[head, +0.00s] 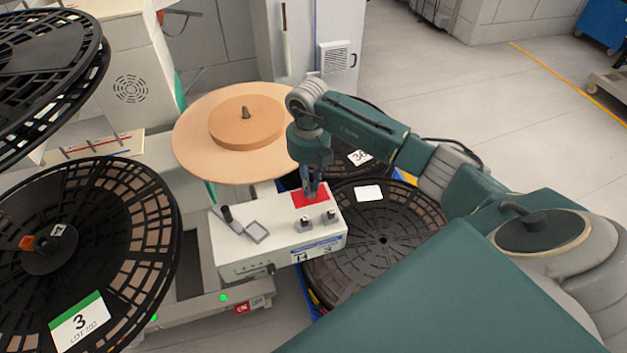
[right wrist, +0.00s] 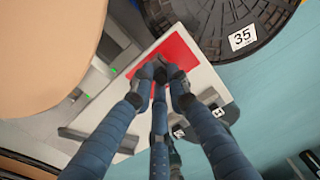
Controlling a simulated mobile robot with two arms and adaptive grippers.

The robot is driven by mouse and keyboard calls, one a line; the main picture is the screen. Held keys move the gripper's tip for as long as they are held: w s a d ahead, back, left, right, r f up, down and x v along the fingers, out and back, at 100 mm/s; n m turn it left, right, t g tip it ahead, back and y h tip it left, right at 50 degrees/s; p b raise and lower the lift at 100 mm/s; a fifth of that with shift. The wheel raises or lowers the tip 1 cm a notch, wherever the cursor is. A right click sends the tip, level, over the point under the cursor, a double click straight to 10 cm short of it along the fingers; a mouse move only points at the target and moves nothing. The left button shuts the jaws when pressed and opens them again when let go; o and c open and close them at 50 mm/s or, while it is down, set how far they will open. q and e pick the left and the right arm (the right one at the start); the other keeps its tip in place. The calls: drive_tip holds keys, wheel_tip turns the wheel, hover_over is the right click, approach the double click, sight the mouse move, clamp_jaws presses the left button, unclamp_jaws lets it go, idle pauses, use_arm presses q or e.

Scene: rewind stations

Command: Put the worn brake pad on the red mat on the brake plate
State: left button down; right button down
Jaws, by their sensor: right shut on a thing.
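The red mat (head: 305,198) lies on the far right part of a white box top (head: 240,262). My right gripper (head: 312,194) points down over it. In the right wrist view, its fingertips (right wrist: 165,80) are closed together over the red mat (right wrist: 182,48) on a small dark grey piece, likely the worn brake pad, mostly hidden by the fingers. I cannot tell whether the piece touches the mat. A grey square plate (head: 256,232), possibly the brake plate, lies left of the mat on the box top. My left gripper is not in view.
A black knob (head: 227,214) stands beside the square plate. Two small metal blocks (head: 304,224) (head: 330,217) sit near the box's front edge. Large black reels (head: 85,255) stand at left, others (head: 370,255) lie at right. A tan disc (head: 205,135) is behind the box.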

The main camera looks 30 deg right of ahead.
drive_tip(key=shift+s+a+r, duration=0.1)
drive_tip(key=shift+a, duration=0.25)
drive_tip(key=c, duration=1.7)
unclamp_jaws()
drive_tip(key=shift+f, duration=0.2)
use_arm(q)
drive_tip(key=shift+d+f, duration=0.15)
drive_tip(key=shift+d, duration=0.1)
use_arm(e)
drive_tip(key=shift+o, duration=0.2)
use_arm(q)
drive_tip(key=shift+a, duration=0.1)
use_arm(e)
drive_tip(key=shift+r, duration=0.1)
